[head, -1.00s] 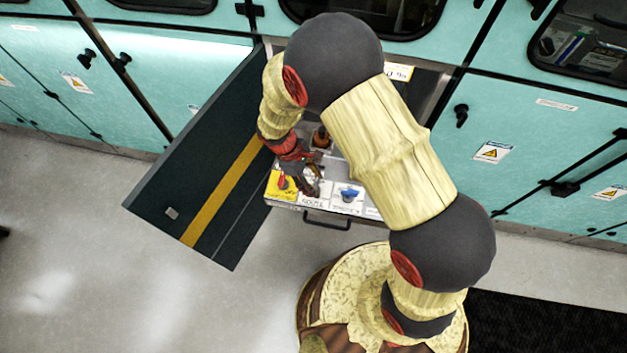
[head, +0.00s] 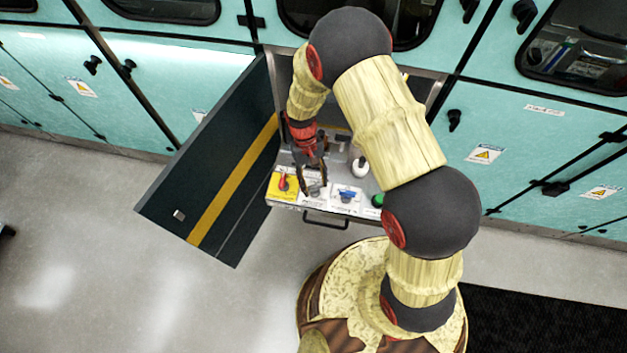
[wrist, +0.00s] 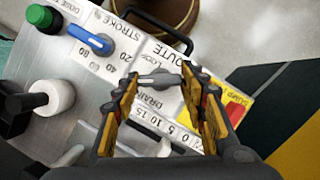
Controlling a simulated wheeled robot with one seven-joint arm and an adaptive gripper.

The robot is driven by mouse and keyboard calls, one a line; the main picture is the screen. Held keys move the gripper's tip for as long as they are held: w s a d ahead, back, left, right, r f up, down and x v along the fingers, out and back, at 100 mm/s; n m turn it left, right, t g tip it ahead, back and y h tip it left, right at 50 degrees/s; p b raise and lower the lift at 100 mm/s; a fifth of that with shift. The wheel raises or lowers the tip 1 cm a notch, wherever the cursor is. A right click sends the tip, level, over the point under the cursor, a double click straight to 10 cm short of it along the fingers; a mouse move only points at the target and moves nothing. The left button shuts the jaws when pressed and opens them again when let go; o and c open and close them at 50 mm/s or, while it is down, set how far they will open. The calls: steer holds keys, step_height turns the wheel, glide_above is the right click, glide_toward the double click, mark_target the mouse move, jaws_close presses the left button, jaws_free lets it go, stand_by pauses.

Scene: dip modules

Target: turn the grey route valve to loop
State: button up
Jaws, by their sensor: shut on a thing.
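The grey route valve (wrist: 158,80) is a small grey handle on a white label reading ROUTE, with DRAIN and a partly covered word beside it. In the wrist view its bar lies crosswise between my fingertips. My gripper (wrist: 160,76) is shut on this handle, one yellow-and-black finger at each end. In the head view the valve (head: 314,190) sits between the red and blue controls, under my gripper (head: 316,184), which partly hides it. I cannot tell which marking the handle points to.
Left of the valve in the head view is a red handle on a yellow plate (head: 283,184). Right are a blue stroke knob (head: 347,196), a green button (head: 377,200) and a white knob (head: 360,168). An open dark door (head: 215,170) stands left; a drawer handle (head: 326,221) is in front.

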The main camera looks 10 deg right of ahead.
steer(key=m+y+p, duration=0.1)
steer(key=m, duration=0.2)
steer(key=m+y, duration=0.1)
steer(key=m, duration=0.2)
steer(key=shift+d+p, duration=0.2)
steer(key=shift+p, duration=0.2)
steer(key=shift+m+y, duration=0.3)
steer(key=shift+m, duration=0.1)
steer(key=o, duration=1.1)
steer(key=shift+c, duration=0.2)
steer(key=shift+o, duration=0.6)
steer(key=v, duration=1.2)
